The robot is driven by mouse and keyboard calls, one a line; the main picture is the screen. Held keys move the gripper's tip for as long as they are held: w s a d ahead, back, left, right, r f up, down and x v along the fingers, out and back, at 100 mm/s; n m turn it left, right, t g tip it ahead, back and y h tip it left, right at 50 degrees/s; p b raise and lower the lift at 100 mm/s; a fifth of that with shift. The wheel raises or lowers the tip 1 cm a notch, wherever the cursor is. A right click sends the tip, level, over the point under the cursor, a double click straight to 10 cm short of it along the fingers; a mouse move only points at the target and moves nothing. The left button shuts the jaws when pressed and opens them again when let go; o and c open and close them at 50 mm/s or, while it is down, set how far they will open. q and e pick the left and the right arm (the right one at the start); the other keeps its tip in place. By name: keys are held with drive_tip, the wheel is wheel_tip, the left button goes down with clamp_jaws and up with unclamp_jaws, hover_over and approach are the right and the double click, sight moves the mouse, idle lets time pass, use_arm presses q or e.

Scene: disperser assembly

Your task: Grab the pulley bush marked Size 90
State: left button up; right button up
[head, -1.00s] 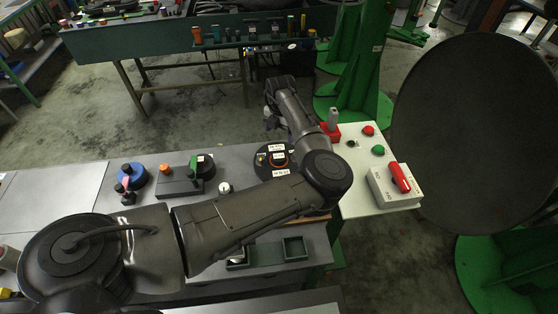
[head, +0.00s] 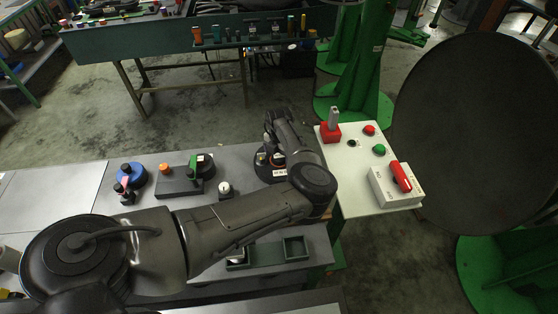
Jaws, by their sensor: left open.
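My left arm reaches in from the left across the grey workbench. Its gripper (head: 269,138) is small in the picture, above the far side of a dark round piece with white labels and an orange ring (head: 280,173). Gripper and wrist cover much of that piece. Contact between them cannot be told. The jaws are open, with nothing seen between them. The label writing is too small to read, so I cannot tell which thing is the bush marked Size 90. My right gripper is not in view.
On the bench (head: 78,185) are a blue round piece (head: 132,176), a dark block with an orange knob (head: 164,169) and a white knob (head: 224,188). Small green trays (head: 295,248) sit nearer. A white control panel (head: 350,175) adjoins at right. A green table (head: 150,50) stands behind.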

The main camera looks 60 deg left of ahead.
use_arm(q)
drive_tip(key=shift+f, duration=0.4)
drive_tip(key=shift+c, duration=0.5)
drive_tip(key=c, duration=1.3)
